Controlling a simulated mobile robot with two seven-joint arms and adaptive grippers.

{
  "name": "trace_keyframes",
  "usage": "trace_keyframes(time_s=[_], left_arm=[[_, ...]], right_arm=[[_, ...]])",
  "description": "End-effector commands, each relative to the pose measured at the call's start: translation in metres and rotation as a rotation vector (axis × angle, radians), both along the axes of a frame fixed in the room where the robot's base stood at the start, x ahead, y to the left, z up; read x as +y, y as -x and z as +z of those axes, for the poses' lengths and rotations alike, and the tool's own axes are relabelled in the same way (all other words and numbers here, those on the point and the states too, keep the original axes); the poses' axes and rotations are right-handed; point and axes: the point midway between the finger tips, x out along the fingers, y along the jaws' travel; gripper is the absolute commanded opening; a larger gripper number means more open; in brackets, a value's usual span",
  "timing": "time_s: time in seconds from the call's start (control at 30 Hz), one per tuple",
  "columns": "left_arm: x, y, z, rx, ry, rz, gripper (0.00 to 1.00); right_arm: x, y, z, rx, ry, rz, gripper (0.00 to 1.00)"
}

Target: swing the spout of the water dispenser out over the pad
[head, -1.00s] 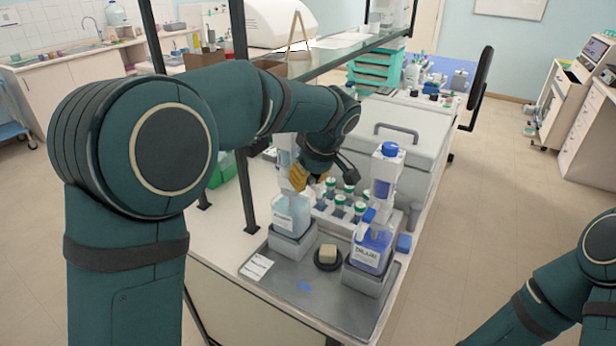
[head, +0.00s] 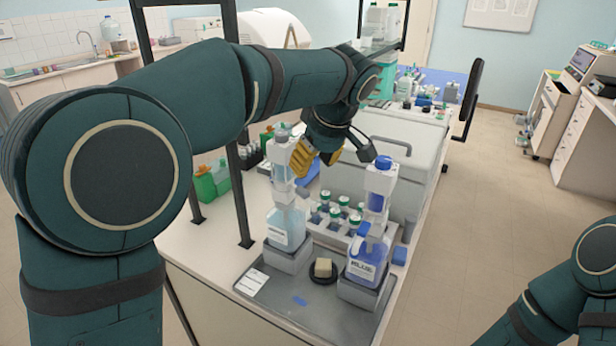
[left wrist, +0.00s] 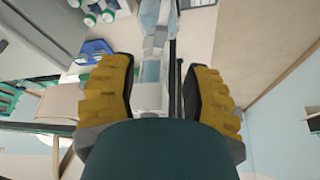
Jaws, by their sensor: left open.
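The water dispenser (head: 286,226) is a clear bottle of pale blue liquid with a tall white top, upright on the left grey stand. Its spout is not clear to me. My left gripper (head: 318,158) is open, its yellow fingers close to the right of the dispenser's white top in the head view. In the left wrist view the gripper (left wrist: 160,98) has a white and pale blue column (left wrist: 150,72) between its spread fingers; I cannot tell whether they touch it. A small beige block (head: 323,267) sits on a round black base; I cannot tell whether this is the pad.
The blue-liquid dispenser (head: 368,256) stands upright on the right grey stand. Several green-capped bottles (head: 337,207) stand in a rack behind. A grey tray (head: 275,311) holds both stands, with bare room in front. A large grey lidded box (head: 395,165) stands behind.

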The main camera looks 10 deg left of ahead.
Motion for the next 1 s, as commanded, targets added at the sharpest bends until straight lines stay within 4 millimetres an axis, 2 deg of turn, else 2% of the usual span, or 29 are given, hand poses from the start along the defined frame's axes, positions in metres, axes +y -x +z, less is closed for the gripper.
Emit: trace_keyframes(time_s=[0.2,0.47,0.5,0.63,0.67,0.77,0.9,1.0], left_arm=[[-0.006,0.004,0.017,-0.001,0.001,0.000,0.48],[-0.006,0.005,0.018,0.001,0.001,0.000,0.48],[-0.006,0.005,0.018,0.001,0.001,0.000,0.51],[0.002,0.006,0.013,-0.001,0.041,0.032,0.05],[0.006,0.008,0.010,0.000,0.070,0.054,0.00],[0.028,0.016,-0.005,-0.007,0.231,0.182,0.00],[0.062,0.038,-0.025,-0.036,0.568,0.496,0.00],[0.083,0.054,-0.029,-0.069,0.805,0.753,0.00]], right_arm=[[0.000,0.000,0.000,0.000,0.000,0.000,0.47],[0.000,0.000,0.000,0.000,0.000,0.000,0.47],[0.000,0.000,0.000,0.000,0.000,0.000,0.47],[0.000,0.000,-0.001,0.001,0.000,0.000,0.47],[0.000,0.000,-0.002,0.001,0.000,0.000,0.47],[0.000,0.002,-0.007,0.004,0.000,0.003,0.47],[0.001,0.004,-0.015,0.010,-0.002,0.007,0.47],[0.001,0.006,-0.021,0.014,-0.003,0.011,0.47]])
